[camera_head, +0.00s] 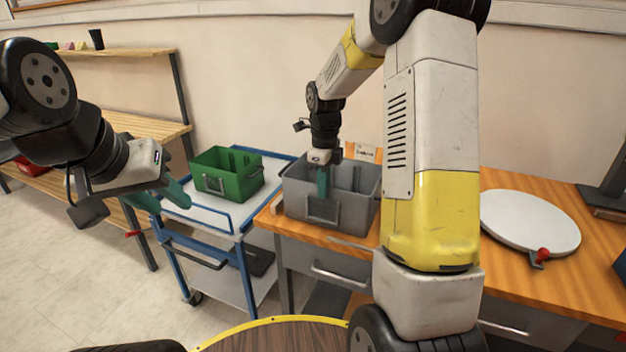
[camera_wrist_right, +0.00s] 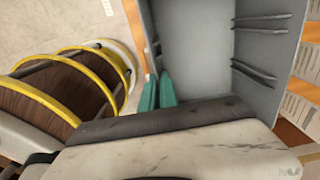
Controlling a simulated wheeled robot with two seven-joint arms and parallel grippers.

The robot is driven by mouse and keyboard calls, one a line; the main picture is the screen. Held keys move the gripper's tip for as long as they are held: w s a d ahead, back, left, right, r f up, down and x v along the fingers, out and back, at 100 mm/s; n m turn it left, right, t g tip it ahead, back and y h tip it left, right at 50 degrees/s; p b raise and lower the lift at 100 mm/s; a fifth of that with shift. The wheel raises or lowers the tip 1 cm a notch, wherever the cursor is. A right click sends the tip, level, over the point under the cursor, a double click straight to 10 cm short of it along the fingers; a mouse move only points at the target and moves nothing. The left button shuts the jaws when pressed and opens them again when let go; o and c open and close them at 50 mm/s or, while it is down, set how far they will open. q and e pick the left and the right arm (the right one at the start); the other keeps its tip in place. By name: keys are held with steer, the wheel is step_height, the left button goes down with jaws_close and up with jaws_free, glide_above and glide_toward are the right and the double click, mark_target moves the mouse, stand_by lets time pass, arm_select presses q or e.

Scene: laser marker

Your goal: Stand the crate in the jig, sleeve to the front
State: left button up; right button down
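A grey open crate (camera_head: 353,217) is upright at the left end of the wooden bench. A dark rectangular frame (camera_head: 322,210), perhaps the sleeve or a handle, shows on its front wall. My right gripper (camera_head: 323,182) comes down from above at that front wall, its teal fingers close together on either side of the rim. The fingers (camera_wrist_right: 158,91) and the crate's inside (camera_wrist_right: 195,45) also show in the right wrist view. My left gripper (camera_head: 160,197) is empty, fingers apart, left of the blue trolley. I cannot make out a jig.
A green crate (camera_head: 226,180) stands on the blue trolley (camera_head: 228,222) left of the bench (camera_head: 540,270). A round white plate (camera_head: 528,220) with a red-handled clamp (camera_head: 541,255) lies to the right. My right arm hides the bench middle. Wooden shelving (camera_head: 150,127) stands at the left.

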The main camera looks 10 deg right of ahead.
steer(key=shift+f, duration=0.1)
steer(key=c, duration=1.6)
jaws_free()
steer(key=shift+c, duration=0.2)
steer(key=s+r+n+t, duration=0.1)
steer(key=s+r+n, duration=0.2)
steer(key=r, duration=0.5)
steer(key=s+r+n, duration=0.2)
steer(key=r, duration=0.6)
steer(key=s+a+r+n+t+y, duration=0.1)
steer(key=s+n+t, duration=0.4)
steer(key=s+n, duration=1.4)
steer(key=shift+s+a+n+y, duration=0.15)
steer(key=shift+a+n+y, duration=0.45)
steer(key=shift+a+n, duration=0.1)
